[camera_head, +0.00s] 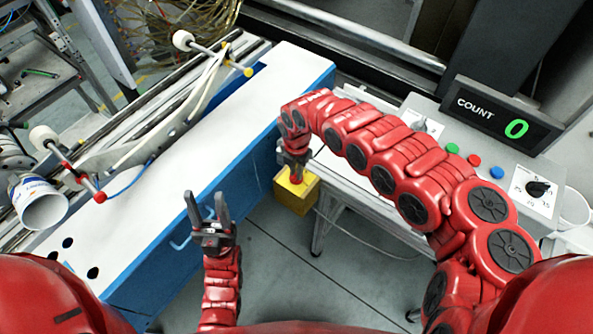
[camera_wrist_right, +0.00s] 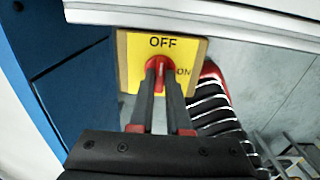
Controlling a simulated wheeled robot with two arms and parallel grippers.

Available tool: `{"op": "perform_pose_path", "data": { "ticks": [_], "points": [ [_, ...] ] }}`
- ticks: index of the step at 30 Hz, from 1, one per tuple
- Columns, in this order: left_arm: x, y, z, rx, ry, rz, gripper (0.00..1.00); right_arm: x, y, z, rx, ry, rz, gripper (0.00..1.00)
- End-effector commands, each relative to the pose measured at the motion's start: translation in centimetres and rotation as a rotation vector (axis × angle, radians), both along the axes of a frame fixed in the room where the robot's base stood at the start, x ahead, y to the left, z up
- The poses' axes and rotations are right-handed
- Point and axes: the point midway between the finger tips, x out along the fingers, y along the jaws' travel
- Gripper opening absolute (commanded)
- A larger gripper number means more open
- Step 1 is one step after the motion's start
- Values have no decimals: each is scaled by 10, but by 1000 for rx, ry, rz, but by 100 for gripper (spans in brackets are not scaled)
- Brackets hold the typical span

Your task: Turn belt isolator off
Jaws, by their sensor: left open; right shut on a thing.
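The belt isolator is a yellow box (camera_head: 292,198) with a red knob on top, low beside the blue bench. In the right wrist view its yellow plate (camera_wrist_right: 135,60) reads OFF at the top and ON at the right. My right gripper (camera_head: 296,172) reaches down to it and is shut on the red knob (camera_wrist_right: 157,62). The fingers hide most of the knob, so I cannot tell which label it points to. My left gripper (camera_head: 208,203) is open and empty, with its fingers up beside the blue bench.
A blue bench with a white top (camera_head: 200,165) runs along the left. A grey control panel (camera_head: 480,160) with buttons, a dial and a COUNT display (camera_head: 500,115) reading 0 stands at right. A white cup-like roll (camera_head: 40,203) is at far left.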

Motion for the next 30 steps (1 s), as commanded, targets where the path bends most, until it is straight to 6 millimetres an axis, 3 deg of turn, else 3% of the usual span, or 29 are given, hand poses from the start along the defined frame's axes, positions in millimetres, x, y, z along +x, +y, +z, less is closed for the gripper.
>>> {"op": "perform_pose_path", "data": {
  "ticks": [11,12,17,26,30],
  "points": [
    [0,0,0,0,0,0,50,0,1,1,1,-1,7,0],
    [0,0,0,0,0,0,50,0,0,1,1,-1,7,17],
    [0,0,0,0,0,0,50,0,0,0,1,-1,6,45],
    [0,0,0,0,0,0,50,0,0,1,0,0,5,45],
    [0,0,-2,0,0,0,50,2,-1,13,0,-3,2,45]
  ]
}}
